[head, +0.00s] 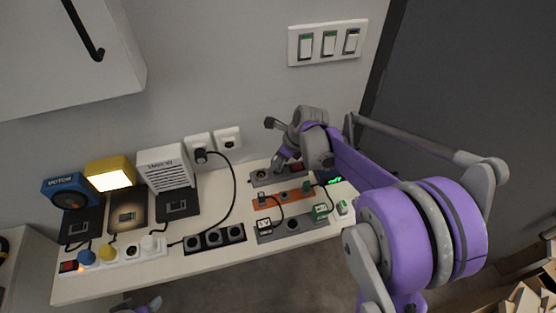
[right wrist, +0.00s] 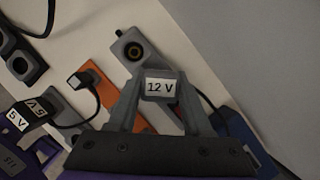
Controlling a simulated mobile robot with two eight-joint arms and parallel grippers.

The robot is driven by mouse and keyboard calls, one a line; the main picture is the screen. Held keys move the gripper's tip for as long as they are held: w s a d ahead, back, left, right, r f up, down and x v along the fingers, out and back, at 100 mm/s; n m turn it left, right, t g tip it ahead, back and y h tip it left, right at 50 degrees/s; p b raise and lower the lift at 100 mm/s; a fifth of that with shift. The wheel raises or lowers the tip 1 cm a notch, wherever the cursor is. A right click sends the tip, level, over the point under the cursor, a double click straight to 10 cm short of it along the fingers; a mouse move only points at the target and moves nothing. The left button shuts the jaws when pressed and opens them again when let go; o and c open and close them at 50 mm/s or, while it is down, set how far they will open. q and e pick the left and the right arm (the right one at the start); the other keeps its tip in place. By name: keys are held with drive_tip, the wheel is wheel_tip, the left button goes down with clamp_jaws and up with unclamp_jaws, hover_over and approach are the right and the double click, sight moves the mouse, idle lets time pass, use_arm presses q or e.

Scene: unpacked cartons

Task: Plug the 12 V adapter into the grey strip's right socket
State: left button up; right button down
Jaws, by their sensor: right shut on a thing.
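My right gripper (right wrist: 160,95) is shut on the 12 V adapter (right wrist: 162,86), whose white label faces the wrist camera. In the head view this gripper (head: 283,158) is over the back grey strip (head: 262,181), and the adapter cannot be made out there. The grey strip (right wrist: 119,45) also shows in the right wrist view, with one free round socket beyond the adapter. The adapter and fingers cover the rest of the strip; whether the adapter is seated cannot be told. Only a small part of my left gripper (head: 150,305) shows at the bottom edge.
An orange strip (head: 283,198) with plugs lies just in front. A black strip (head: 213,239) and a white strip (head: 130,256) lie left. Cords cross the table.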

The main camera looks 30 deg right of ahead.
drive_tip(key=shift+f+b, duration=0.6)
drive_tip(key=shift+f, duration=0.05)
idle(1.5)
drive_tip(key=shift+c, duration=1.3)
unclamp_jaws()
drive_tip(key=v, duration=1.1)
drive_tip(key=shift+p, duration=0.4)
